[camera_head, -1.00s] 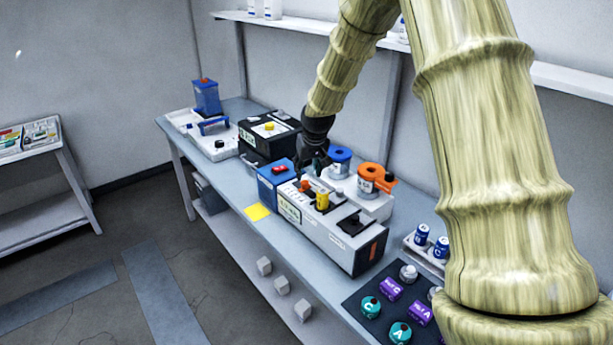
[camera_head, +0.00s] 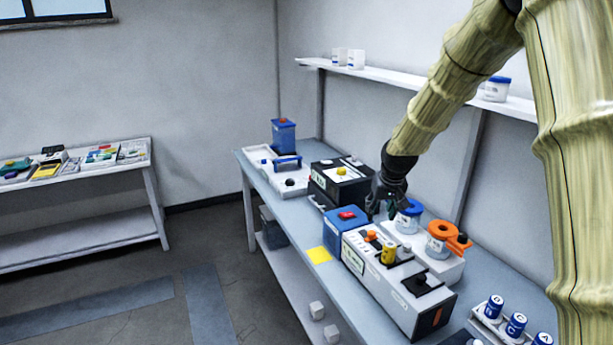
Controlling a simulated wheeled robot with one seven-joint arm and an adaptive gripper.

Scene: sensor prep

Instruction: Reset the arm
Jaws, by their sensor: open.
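My gripper (camera_head: 376,216) is at the end of my arm, which comes in from the upper right. It is dark, points down and is open, with no object visible in it. It hangs above the workbench, over or just behind the blue box with a red top piece (camera_head: 346,228) and left of the blue-lidded jar (camera_head: 408,217). I cannot tell whether its fingertips touch anything.
The long workbench (camera_head: 268,208) carries a white instrument (camera_head: 399,296), an orange-topped jar (camera_head: 441,240), a black case (camera_head: 341,183) and a white tray with a blue handle (camera_head: 280,172). A wall shelf (camera_head: 410,82) runs behind. A side table (camera_head: 75,184) stands left; floor between is clear.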

